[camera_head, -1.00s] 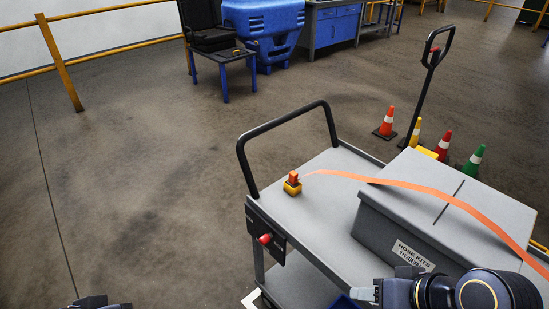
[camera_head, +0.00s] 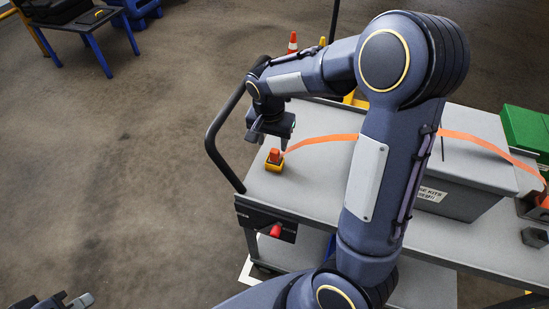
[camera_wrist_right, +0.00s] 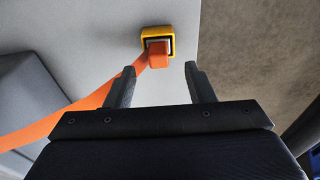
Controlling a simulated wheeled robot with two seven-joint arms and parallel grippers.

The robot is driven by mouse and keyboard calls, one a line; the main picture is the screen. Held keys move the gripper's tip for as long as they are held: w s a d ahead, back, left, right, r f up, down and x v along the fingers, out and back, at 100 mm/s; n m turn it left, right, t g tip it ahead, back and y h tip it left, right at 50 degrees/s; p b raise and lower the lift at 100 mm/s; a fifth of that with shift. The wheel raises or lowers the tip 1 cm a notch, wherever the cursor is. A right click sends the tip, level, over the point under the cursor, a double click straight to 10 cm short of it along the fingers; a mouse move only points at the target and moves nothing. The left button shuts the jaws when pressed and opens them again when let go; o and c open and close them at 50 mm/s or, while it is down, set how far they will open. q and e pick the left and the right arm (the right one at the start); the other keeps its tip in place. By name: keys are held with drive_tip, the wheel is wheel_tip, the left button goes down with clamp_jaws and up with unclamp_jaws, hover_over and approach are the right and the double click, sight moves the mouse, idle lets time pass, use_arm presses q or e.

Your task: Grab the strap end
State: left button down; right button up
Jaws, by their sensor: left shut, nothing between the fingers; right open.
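The orange strap (camera_head: 325,139) runs across the cart top and over the grey box. Its orange end block (camera_head: 274,155) sits in a small yellow holder (camera_head: 273,167) near the cart's left end. The end block (camera_wrist_right: 158,56) and yellow holder (camera_wrist_right: 172,37) also show in the right wrist view. My right gripper (camera_head: 257,137) is open just above the strap end. In the wrist view its fingertips (camera_wrist_right: 159,68) lie on either side of the block, which appears slightly beyond them. The strap passes behind the left finger. My left gripper (camera_head: 80,301) is shut and empty at the bottom left edge, partly cut off.
The grey labelled box (camera_head: 465,192) stands on the cart (camera_head: 315,180), partly hidden by my right arm. The cart's black handle (camera_head: 213,140) rises close to my right gripper. A green box (camera_head: 524,128) stands at the right. The floor left of the cart is clear.

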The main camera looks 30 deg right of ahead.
sight(275, 150)
drive_tip(key=f, duration=0.4)
drive_tip(key=d+f, duration=0.1)
drive_tip(key=f, duration=0.1)
drive_tip(key=shift+w+d+f+p, duration=0.1)
drive_tip(key=shift+w+f+p, duration=0.2)
drive_tip(key=shift+w+p, duration=0.05)
clamp_jaws()
